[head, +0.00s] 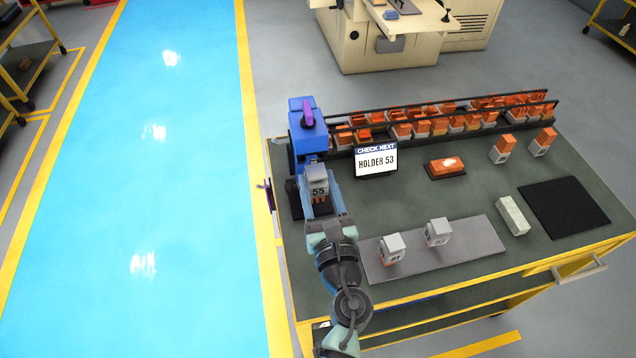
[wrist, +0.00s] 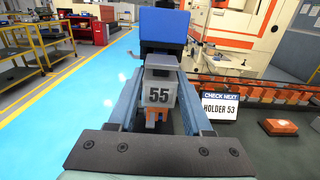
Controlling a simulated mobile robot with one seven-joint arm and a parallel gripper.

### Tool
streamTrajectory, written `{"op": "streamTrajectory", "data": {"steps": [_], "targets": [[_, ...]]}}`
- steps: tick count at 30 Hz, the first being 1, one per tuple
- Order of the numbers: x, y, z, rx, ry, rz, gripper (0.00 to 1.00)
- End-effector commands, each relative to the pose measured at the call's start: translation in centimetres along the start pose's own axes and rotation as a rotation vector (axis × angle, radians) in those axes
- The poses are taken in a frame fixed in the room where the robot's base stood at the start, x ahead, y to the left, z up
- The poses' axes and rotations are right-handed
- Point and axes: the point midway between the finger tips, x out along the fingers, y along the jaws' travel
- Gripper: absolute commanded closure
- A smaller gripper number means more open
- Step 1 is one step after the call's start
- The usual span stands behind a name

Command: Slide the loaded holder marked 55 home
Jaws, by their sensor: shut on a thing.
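The holder marked 55 (head: 318,182) is a grey block with orange copper under it. It is upright at the front of a blue device (head: 308,135) with a purple lever on top, at the table's left end. My gripper (head: 322,200) is shut on this holder, one finger on each side. In the wrist view the number on the holder (wrist: 159,95) faces me, between the fingers of my gripper (wrist: 158,108). The blue device (wrist: 164,24) stands straight behind it. I cannot tell whether the holder touches the device; its far side is hidden.
A sign (head: 376,160) reading HOLDER 53 stands right of the device. A railed rack (head: 345,141) of copper pieces runs along the back. Two holders (head: 391,250) (head: 437,232) stand on a grey mat (head: 462,253). A copper block (head: 446,166), pale block (head: 513,215) and black mat (head: 564,206) lie right.

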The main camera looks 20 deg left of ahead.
Motion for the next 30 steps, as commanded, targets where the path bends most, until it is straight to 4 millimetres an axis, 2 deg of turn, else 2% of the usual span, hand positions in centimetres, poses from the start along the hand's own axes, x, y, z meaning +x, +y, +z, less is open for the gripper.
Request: {"op": "streamTrajectory", "data": {"steps": [30], "targets": [[3.7, 0.0, 0.2, -0.001, -0.006, 0.001, 1.0]]}}
